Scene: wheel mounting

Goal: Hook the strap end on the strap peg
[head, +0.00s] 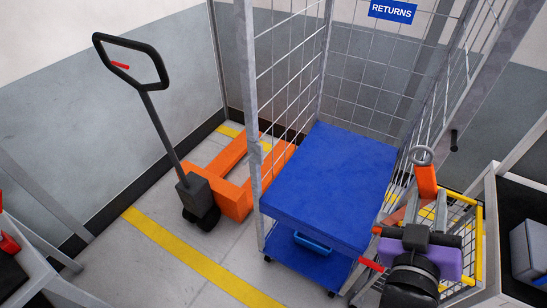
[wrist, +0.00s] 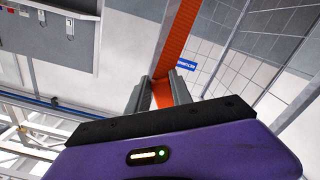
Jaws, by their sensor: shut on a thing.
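The orange strap (head: 427,182) stands up from my gripper (wrist: 160,92). A grey metal ring (head: 422,155) is at its top end. In the wrist view the strap (wrist: 177,38) runs between the two grey fingers, which are shut on it, and passes out of the top of the picture. A dark peg (head: 454,140) sticks out from the cage's right-hand post. The ring is left of the peg and slightly lower in the head view, with a gap between them. Their difference in depth cannot be told.
The wire roll cage (head: 285,75) holds a blue shelf (head: 335,180) and bears a blue RETURNS sign (head: 393,11). A yellow wire basket (head: 470,240) is beside my gripper. An orange pallet truck (head: 235,195) stands at left. Clear floor lies in front of it.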

